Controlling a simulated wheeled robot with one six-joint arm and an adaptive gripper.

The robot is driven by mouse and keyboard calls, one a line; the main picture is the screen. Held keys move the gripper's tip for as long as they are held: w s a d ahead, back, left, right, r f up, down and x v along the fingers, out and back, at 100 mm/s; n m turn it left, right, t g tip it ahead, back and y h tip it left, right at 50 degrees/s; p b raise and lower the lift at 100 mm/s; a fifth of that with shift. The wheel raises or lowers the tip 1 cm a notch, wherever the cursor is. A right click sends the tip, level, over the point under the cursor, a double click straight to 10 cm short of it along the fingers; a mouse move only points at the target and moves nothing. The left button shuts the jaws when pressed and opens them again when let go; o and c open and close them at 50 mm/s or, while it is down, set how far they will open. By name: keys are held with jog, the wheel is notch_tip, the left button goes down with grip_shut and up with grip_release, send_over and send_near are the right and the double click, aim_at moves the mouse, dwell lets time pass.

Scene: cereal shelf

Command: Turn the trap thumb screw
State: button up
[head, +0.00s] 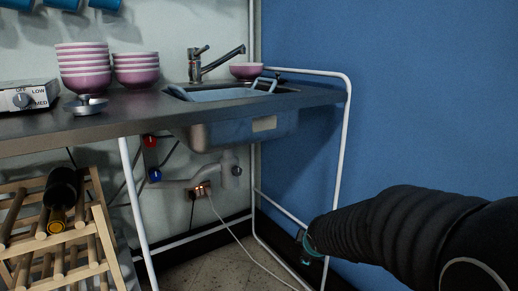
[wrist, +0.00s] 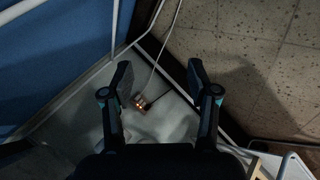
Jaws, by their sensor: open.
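The grey drain trap (head: 226,170) hangs under the sink, close to the back wall. A small dark round knob (head: 237,171) on its right side looks like the thumb screw, though it is too small to make out well. I cannot make out the trap or the screw in the wrist view. My gripper (wrist: 159,72) is open and empty, with its two dark fingers spread apart. In the head view my dark-sleeved arm reaches in from the lower right, and its end is near the rack's right legs, low and apart from the trap.
The sink (head: 235,130) sits in a counter on white tube legs (head: 342,150). A lit power strip (head: 202,188) with a cord (head: 235,235) is below the trap. Red (head: 150,141) and blue (head: 155,174) valves are left. A wooden rack (head: 60,250) holds a bottle.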

jog(key=s+d+r+m+g+p, duration=0.1)
jog(key=s+r+m+g+p, duration=0.15)
jog(key=s+r+m, duration=0.7)
jog(key=s+d+r+m+g+p, duration=0.15)
jog(key=s+m+p, duration=0.25)
jog(key=s, duration=1.2)
notch_tip(320, 180, up, 6)
jog(key=s+t+p, duration=0.1)
jog(key=s+p, duration=0.1)
jog(key=shift+s+a, duration=0.2)
jog(key=shift+s, duration=0.2)
